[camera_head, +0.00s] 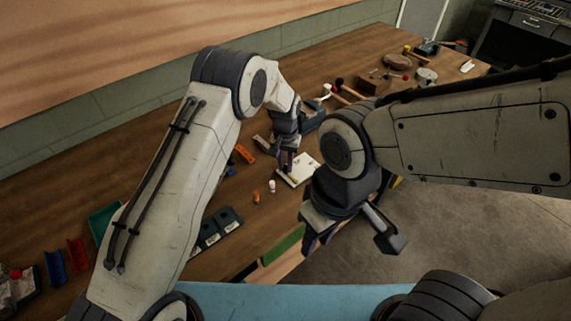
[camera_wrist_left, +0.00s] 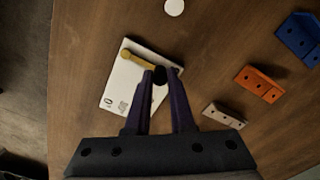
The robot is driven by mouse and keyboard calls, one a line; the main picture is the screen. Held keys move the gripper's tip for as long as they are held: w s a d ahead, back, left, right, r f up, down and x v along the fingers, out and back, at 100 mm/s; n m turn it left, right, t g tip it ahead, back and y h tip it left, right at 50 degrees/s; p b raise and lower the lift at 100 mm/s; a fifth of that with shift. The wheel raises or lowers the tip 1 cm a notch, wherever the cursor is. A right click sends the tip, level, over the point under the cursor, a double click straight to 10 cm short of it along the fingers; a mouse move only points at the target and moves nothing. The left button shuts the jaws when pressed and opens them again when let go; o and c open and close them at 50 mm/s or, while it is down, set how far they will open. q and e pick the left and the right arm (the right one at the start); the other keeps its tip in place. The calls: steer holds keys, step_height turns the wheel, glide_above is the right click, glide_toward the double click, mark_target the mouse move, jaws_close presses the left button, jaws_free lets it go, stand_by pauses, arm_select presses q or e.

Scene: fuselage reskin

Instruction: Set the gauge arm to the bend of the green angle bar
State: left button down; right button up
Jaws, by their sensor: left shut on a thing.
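The gauge is a white plate (camera_wrist_left: 117,88) with a yellow arm (camera_wrist_left: 138,61) that runs to a black knob (camera_wrist_left: 160,75). My left gripper (camera_wrist_left: 160,72) is shut on that knob at the arm's end. In the head view my left gripper (camera_head: 287,163) is over the left side of the white plate (camera_head: 304,170). A green piece (camera_head: 103,222) lies at the left, partly behind my left arm; I cannot tell whether it is the angle bar.
Orange (camera_wrist_left: 260,84), blue (camera_wrist_left: 298,40) and beige (camera_wrist_left: 224,116) pieces lie right of the gauge in the wrist view. A red piece (camera_head: 77,255) lies at the far left. Small bottles (camera_head: 271,186) and dark blocks (camera_head: 220,230) stand near the front. Tools (camera_head: 413,54) lie at the back.

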arm_select(q)
steer(key=shift+w+d, duration=0.1)
stand_by(0.9)
steer(key=shift+w+d+m+b, duration=0.2)
steer(key=shift+m+b, duration=0.2)
steer(key=shift+m, duration=0.25)
steer(key=shift+w+d+m+b, duration=0.1)
steer(key=shift+d+m+b, duration=0.2)
steer(key=shift+m, duration=0.35)
steer(key=m, duration=0.1)
steer(key=d+m+b, duration=0.1)
steer(key=shift+w+m, duration=0.2)
steer(key=shift+m, duration=0.2)
steer(key=d+m+b, duration=0.1)
steer(key=m, duration=0.2)
steer(key=shift+d, duration=0.2)
steer(key=shift+d+m, duration=0.3)
steer(key=shift+m, duration=0.55)
steer(key=shift+d+m, duration=0.3)
steer(key=shift+m, duration=0.55)
steer(key=c, duration=0.8)
jaws_free()
steer(key=shift+s, duration=0.1)
steer(key=shift+o, duration=0.2)
